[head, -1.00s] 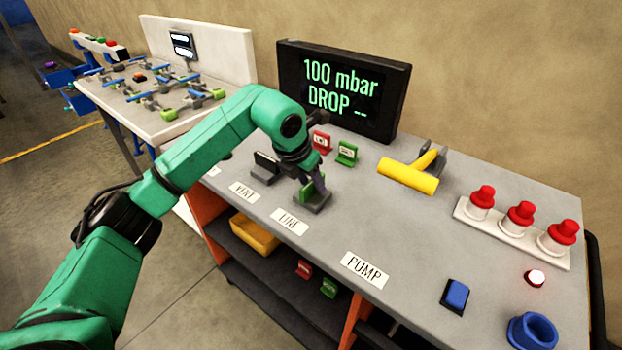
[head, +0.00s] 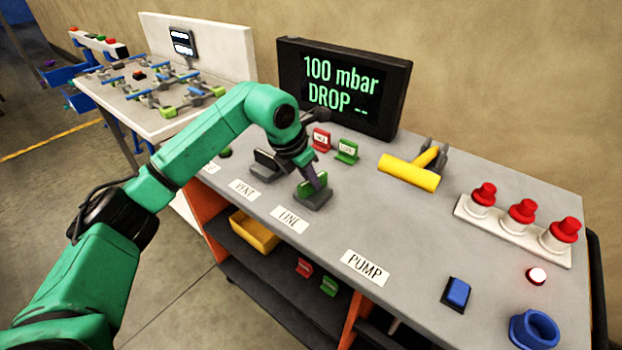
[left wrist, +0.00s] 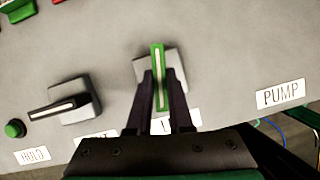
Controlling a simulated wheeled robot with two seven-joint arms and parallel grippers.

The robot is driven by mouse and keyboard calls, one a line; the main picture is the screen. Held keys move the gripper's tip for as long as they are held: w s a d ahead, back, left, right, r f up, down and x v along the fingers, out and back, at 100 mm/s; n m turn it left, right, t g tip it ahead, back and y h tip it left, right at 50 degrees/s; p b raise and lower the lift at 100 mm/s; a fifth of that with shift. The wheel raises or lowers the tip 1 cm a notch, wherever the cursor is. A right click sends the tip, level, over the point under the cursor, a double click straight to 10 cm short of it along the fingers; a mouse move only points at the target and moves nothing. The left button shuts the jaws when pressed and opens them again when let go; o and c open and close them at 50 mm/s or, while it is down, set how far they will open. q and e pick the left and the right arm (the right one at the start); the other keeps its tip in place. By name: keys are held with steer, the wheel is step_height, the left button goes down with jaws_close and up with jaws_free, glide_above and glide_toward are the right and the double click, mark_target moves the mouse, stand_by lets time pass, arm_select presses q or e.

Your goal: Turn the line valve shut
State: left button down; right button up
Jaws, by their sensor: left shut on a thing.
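The line valve is a green handle with a white stripe on a grey base (head: 316,203), behind the LINE label (head: 290,220). In the left wrist view its handle (left wrist: 158,68) runs up and down the picture. My left gripper (head: 312,181) comes down on it from above. In the left wrist view its two dark fingers (left wrist: 161,100) are shut on the handle, one on each side. The fingers partly cover the LINE label there. The display (head: 343,85) reads "100 mbar DROP" in green. My right gripper is not in view.
The vent valve (head: 267,165), with a black handle, stands close on the left. Red (head: 321,140) and green (head: 347,151) tags stand behind. A yellow T-shaped part (head: 408,172) lies to the right. The bench around the PUMP label (head: 366,268) is clear.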

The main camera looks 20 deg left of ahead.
arm_select(q)
steer(key=m+h, duration=0.1)
steer(key=m, duration=0.2)
steer(key=shift+w+r+m+g, duration=0.1)
steer(key=shift+m+g, duration=0.2)
steer(key=shift+g, duration=0.1)
steer(key=m+g, duration=0.1)
steer(key=m, duration=0.2)
steer(key=shift+w+a+m+h+p, duration=0.1)
steer(key=shift+w+m+h+p, duration=0.05)
steer(key=shift+m+h+p, duration=0.2)
steer(key=m+g, duration=0.1)
steer(key=m, duration=0.1)
steer(key=m+p, duration=0.1)
steer(key=m, duration=0.1)
steer(key=shift+w+g+h, duration=0.1)
steer(key=shift+g+h, duration=0.15)
steer(key=shift+g, duration=0.15)
steer(key=shift+w+m+g+p, duration=0.1)
steer(key=shift+m+g+p, duration=0.45)
steer(key=shift+m, duration=1.6)
steer(key=shift+g, duration=0.35)
steer(key=c, duration=0.8)
jaws_free()
steer(key=p+v, duration=0.2)
steer(key=v, duration=0.5)
steer(key=p+v, duration=0.3)
steer(key=v, duration=0.4)
steer(key=shift+r, duration=0.35)
